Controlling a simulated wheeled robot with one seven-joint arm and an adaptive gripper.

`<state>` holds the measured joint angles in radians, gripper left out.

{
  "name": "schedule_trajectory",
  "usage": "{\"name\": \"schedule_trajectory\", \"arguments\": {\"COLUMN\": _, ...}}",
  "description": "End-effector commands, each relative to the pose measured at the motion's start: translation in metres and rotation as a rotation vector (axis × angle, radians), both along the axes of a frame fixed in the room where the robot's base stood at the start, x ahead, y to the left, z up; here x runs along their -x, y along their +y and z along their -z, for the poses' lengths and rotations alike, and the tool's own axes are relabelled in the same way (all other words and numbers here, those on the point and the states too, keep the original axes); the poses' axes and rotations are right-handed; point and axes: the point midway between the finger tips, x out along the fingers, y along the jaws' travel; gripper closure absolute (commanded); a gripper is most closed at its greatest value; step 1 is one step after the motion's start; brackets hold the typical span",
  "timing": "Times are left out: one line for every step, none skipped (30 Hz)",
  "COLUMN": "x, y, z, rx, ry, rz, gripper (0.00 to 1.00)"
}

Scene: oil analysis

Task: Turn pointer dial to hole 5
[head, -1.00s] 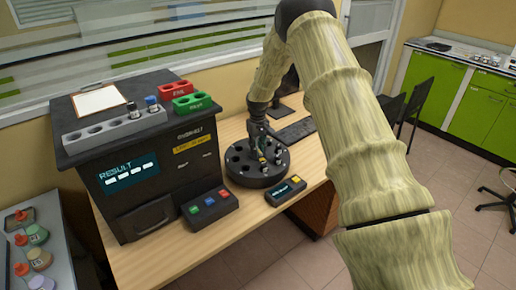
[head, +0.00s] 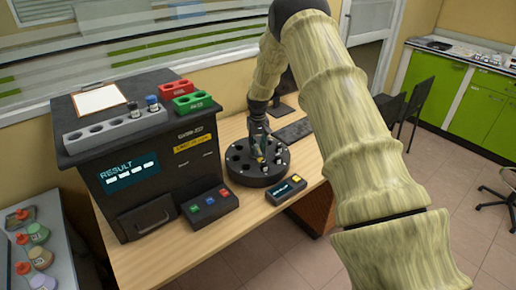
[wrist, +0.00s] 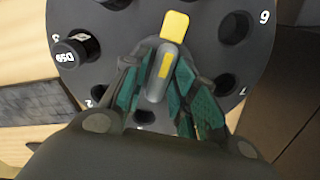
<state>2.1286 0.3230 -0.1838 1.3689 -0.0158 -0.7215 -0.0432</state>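The pointer dial (wrist: 174,27) is a grey knob with a yellow stripe and a yellow tip, at the middle of a round black disc with holes (head: 246,172). In the wrist view its tip points up, between a hole at top left and the hole marked 6 (wrist: 236,26). In the head view my gripper (head: 259,140) reaches down over the disc from behind. Label 5 is not visible.
A black-capped vial (wrist: 70,52) stands in the disc near the mark 3. A small box with a yellow button (head: 286,190) stands in front of the disc. A button box (head: 208,204) and the black analyser (head: 150,180) are at left. A keyboard (head: 295,130) lies behind.

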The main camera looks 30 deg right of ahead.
Motion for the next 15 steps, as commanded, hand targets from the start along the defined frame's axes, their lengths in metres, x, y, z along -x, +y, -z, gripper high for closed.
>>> {"name": "schedule_trajectory", "arguments": {"x": 0.001, "y": 0.0, "z": 0.001, "rx": -0.001, "ry": 0.002, "rz": 0.0, "gripper": 0.59}}
{"name": "schedule_trajectory", "arguments": {"x": 0.001, "y": 0.0, "z": 0.001, "rx": -0.001, "ry": 0.002, "rz": 0.0, "gripper": 0.59}}
{"name": "schedule_trajectory", "arguments": {"x": 0.001, "y": 0.0, "z": 0.001, "rx": -0.001, "ry": 0.003, "rz": 0.0, "gripper": 0.59}}
{"name": "schedule_trajectory", "arguments": {"x": 0.001, "y": 0.001, "z": 0.001, "rx": -0.001, "ry": 0.003, "rz": 0.0, "gripper": 0.59}}
{"name": "schedule_trajectory", "arguments": {"x": 0.001, "y": 0.001, "z": 0.001, "rx": -0.001, "ry": 0.004, "rz": 0.0, "gripper": 0.59}}
{"name": "schedule_trajectory", "arguments": {"x": 0.001, "y": 0.001, "z": 0.002, "rx": -0.001, "ry": 0.004, "rz": 0.0, "gripper": 0.59}}
{"name": "schedule_trajectory", "arguments": {"x": 0.002, "y": 0.001, "z": 0.002, "rx": -0.001, "ry": 0.004, "rz": 0.0, "gripper": 0.59}}
{"name": "schedule_trajectory", "arguments": {"x": 0.002, "y": 0.001, "z": 0.002, "rx": -0.002, "ry": 0.005, "rz": 0.0, "gripper": 0.59}}
{"name": "schedule_trajectory", "arguments": {"x": 0.002, "y": 0.001, "z": 0.002, "rx": -0.002, "ry": 0.005, "rz": 0.0, "gripper": 0.59}}
{"name": "schedule_trajectory", "arguments": {"x": 0.002, "y": 0.001, "z": 0.001, "rx": -0.002, "ry": 0.005, "rz": 0.0, "gripper": 0.59}}
{"name": "schedule_trajectory", "arguments": {"x": 0.002, "y": 0.001, "z": 0.0, "rx": -0.002, "ry": 0.005, "rz": -0.001, "gripper": 0.59}}
{"name": "schedule_trajectory", "arguments": {"x": 0.002, "y": 0.001, "z": -0.001, "rx": -0.002, "ry": 0.004, "rz": -0.001, "gripper": 0.59}}
{"name": "schedule_trajectory", "arguments": {"x": 0.001, "y": 0.001, "z": -0.003, "rx": -0.002, "ry": 0.003, "rz": -0.001, "gripper": 0.59}}
{"name": "schedule_trajectory", "arguments": {"x": 0.001, "y": 0.001, "z": -0.006, "rx": -0.002, "ry": 0.003, "rz": -0.001, "gripper": 0.59}}
{"name": "schedule_trajectory", "arguments": {"x": 0.001, "y": 0.001, "z": -0.01, "rx": -0.002, "ry": 0.003, "rz": -0.001, "gripper": 0.59}}
